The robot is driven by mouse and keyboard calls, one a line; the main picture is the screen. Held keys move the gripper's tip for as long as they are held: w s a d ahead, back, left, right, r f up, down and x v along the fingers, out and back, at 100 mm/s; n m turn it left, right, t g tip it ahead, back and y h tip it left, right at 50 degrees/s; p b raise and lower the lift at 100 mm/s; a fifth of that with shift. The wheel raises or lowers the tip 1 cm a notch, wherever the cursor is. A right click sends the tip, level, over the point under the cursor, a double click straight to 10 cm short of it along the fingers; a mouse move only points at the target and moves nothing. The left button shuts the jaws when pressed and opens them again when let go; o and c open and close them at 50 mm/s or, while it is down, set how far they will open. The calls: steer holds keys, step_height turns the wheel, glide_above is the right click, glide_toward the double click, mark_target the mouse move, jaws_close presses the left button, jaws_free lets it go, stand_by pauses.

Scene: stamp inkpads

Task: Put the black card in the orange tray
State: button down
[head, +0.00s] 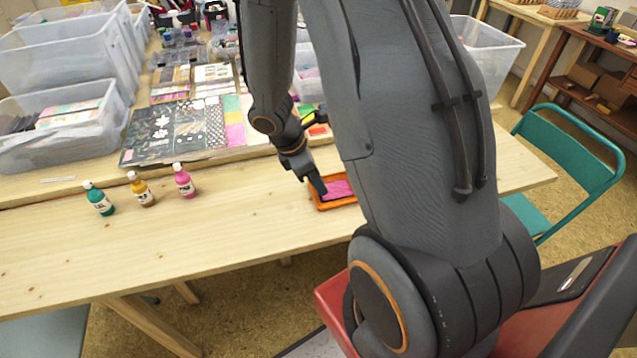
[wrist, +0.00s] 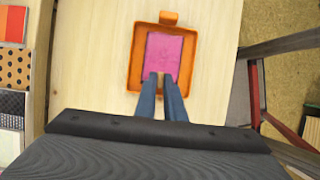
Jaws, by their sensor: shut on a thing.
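The orange tray (head: 328,206) lies on the wooden table, partly behind my arm. In the wrist view the whole tray (wrist: 135,62) shows, with a tab at its far end. A pink card (wrist: 165,52) lies within its rim; it also shows in the head view (head: 341,188). My gripper (wrist: 159,78) is over the tray's near part. Its fingers are close together at the near edge of the pink card and appear shut on it. The fingers hide part of that edge. I cannot make out a separate black card in either view.
Green, amber and pink bottles (head: 142,190) stand left on the table. Patterned sheets (head: 180,130) and clear bins (head: 60,125) lie behind. A teal chair (head: 570,125) stands right. The table between bottles and tray is clear.

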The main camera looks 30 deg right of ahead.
steer(key=shift+f, duration=0.2)
steer(key=c, duration=1.8)
jaws_free()
steer(key=shift+c, duration=0.2)
steer(key=shift+r, duration=0.1)
steer(key=v, duration=1.2)
steer(key=s+a+r+m+t+y, duration=0.1)
steer(key=s+a+r+m+y, duration=0.2)
steer(key=s+a+m, duration=0.5)
steer(key=shift+s+a+r+m+t+y, duration=0.25)
steer(key=shift+s+m+t+y, duration=0.35)
steer(key=shift+m, duration=2.8)
steer(key=shift+w, duration=0.1)
